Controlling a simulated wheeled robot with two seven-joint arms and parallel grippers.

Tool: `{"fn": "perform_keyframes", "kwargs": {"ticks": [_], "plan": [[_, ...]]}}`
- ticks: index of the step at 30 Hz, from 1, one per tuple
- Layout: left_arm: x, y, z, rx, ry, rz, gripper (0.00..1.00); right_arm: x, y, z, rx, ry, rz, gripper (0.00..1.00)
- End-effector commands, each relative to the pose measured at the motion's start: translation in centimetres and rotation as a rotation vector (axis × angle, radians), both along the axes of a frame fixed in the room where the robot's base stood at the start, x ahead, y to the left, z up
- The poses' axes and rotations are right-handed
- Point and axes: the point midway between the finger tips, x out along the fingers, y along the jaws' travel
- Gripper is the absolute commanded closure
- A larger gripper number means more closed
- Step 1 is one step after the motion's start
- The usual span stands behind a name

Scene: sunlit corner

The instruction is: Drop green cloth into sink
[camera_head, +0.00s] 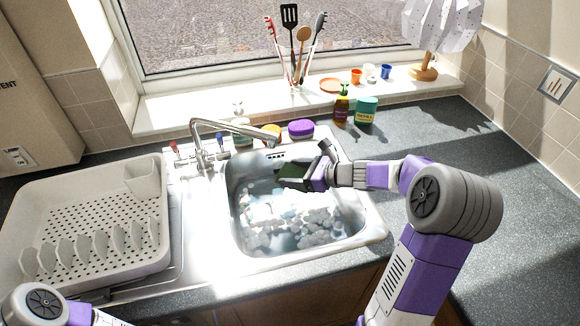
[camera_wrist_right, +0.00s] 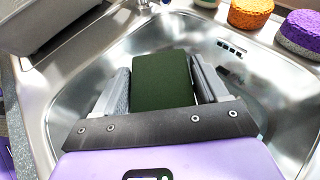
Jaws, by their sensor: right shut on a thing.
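The green cloth (camera_wrist_right: 161,80) is a flat dark green block between the two fingers of my right gripper (camera_wrist_right: 162,85) in the right wrist view. In the head view the cloth (camera_head: 292,171) is a small dark patch at the fingertips of my right gripper (camera_head: 305,172), over the right back part of the sink. The steel sink (camera_head: 366,222) has suds and water in it. The cloth looks held above the water; the exact height is hard to tell. Only part of my left arm shows at the bottom left; its gripper is out of view.
A white dish rack (camera_head: 85,225) stands left of the sink. The tap (camera_head: 203,150) is at the sink's back. Orange (camera_head: 272,131) and purple (camera_head: 301,128) sponges, bottles and a green-lidded jar (camera_head: 366,110) stand behind. The right counter has free room.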

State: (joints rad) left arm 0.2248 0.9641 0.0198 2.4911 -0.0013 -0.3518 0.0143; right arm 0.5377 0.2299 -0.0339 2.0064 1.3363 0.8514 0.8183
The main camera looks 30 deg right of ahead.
Motion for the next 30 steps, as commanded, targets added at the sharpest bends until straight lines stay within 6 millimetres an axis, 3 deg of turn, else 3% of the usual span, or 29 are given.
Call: {"fn": "perform_keyframes", "kwargs": {"ticks": [12,24,25,30], "plan": [[0.0,0.0,-4.4,0.000,0.000,0.000,1.00,0.0,0.0,-4.9,0.000,0.002,0.001,0.57],[0.0,0.0,-4.8,0.000,0.000,0.000,1.00,0.0,0.0,-5.4,0.000,0.000,0.001,0.57],[0.0,0.0,-4.8,0.000,0.000,0.000,1.00,0.0,0.0,-5.4,0.000,0.000,0.001,0.23],[0.0,0.0,-4.8,0.000,0.000,0.000,1.00,0.0,0.0,-5.4,0.000,0.000,0.001,0.00]]}}
